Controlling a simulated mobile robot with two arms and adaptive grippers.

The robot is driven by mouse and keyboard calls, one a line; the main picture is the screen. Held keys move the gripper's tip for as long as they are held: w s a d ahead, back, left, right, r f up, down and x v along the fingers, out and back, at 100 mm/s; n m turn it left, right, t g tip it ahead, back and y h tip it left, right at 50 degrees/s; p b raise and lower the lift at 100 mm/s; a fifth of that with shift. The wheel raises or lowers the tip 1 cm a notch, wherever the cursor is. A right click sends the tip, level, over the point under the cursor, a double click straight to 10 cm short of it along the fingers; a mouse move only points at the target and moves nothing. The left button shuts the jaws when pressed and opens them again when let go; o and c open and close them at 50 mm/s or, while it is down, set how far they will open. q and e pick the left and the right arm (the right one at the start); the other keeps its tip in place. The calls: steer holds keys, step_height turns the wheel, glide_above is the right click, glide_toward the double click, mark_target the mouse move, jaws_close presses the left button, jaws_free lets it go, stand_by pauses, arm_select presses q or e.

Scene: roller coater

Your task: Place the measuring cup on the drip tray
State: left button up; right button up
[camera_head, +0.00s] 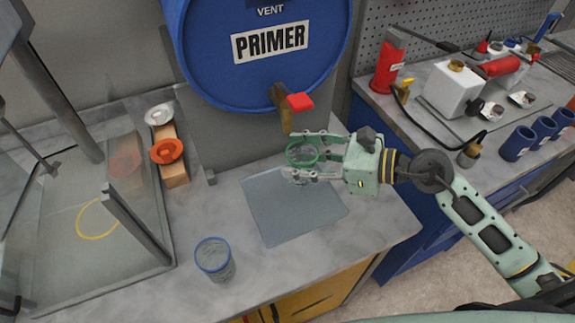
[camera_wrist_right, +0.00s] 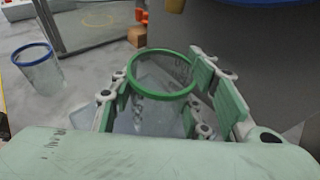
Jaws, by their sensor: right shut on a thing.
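My right gripper (camera_head: 300,157) is shut on a clear cup with a green rim (camera_head: 304,165), below and slightly right of the drum's tap. In the right wrist view the green-rimmed cup (camera_wrist_right: 158,112) stands upright between the fingers. The flat grey drip tray (camera_head: 290,215) lies on the counter; the cup shows over its back right part, and I cannot tell whether it touches it. A second clear cup with a blue rim (camera_head: 214,260) stands on the counter left of the tray; it also shows in the right wrist view (camera_wrist_right: 42,75). My left gripper is not in view.
The blue primer drum (camera_head: 225,75) with its red-handled tap (camera_head: 298,102) hangs close above the gripper. A glass-sided enclosure (camera_head: 85,225) stands at left, beside a wooden block with orange and white pieces (camera_head: 172,165). The counter in front of the tray is clear.

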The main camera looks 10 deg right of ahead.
steer(key=f, duration=0.2)
steer(key=w+a+f, duration=0.1)
steer(key=f, duration=0.1)
steer(key=w+a+f+p, duration=0.1)
steer(key=shift+a+f, duration=0.25)
steer(key=shift+f, duration=0.25)
steer(key=shift+f, duration=0.1)
steer(key=o, duration=0.6)
steer(key=shift+f, duration=0.1)
steer(key=shift+c, duration=0.2)
steer(key=o, duration=0.5)
steer(key=shift+c, duration=0.2)
